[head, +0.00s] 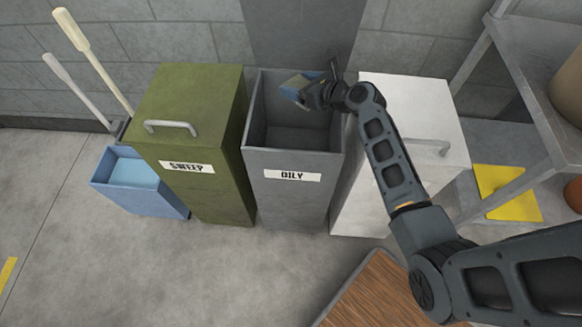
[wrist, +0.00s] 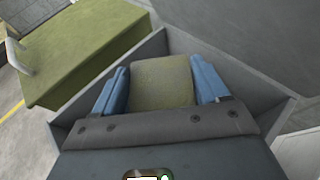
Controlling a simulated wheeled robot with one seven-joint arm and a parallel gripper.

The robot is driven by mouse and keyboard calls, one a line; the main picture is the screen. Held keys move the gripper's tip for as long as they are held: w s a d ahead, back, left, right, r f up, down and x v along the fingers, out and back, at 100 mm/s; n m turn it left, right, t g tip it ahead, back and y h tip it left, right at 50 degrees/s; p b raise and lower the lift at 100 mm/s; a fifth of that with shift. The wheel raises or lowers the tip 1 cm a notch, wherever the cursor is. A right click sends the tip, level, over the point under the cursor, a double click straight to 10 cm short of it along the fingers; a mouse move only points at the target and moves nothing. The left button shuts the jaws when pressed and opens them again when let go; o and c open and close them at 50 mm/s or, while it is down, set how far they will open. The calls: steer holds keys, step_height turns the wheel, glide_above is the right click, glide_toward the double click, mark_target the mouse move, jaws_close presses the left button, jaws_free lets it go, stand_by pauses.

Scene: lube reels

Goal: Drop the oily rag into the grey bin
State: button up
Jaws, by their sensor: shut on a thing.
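The grey bin (head: 290,203) stands open at the top between two other bins, with an OILY label on its front. My gripper (head: 297,88) is over the back right part of its opening. In the wrist view my gripper (wrist: 160,68) has its two blue fingers on either side of an olive-brown rag (wrist: 162,88), shut on it. The grey bin's walls (wrist: 268,88) show around the fingers in that view. The rag is mostly hidden in the head view. The visible part of the bin's inside looks empty.
A closed green SWEEP bin (head: 190,105) stands directly left of the grey bin. A closed white bin (head: 418,120) stands to the right, partly behind my arm. A blue bucket (head: 140,190) is at far left. A metal shelf (head: 540,75) is at right.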

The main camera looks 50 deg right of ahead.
steer(key=shift+f+b, duration=1.65)
steer(key=shift+f, duration=0.05)
steer(key=o, duration=1.1)
steer(key=shift+c, duration=0.2)
steer(key=v, duration=0.8)
steer(key=shift+p, duration=0.35)
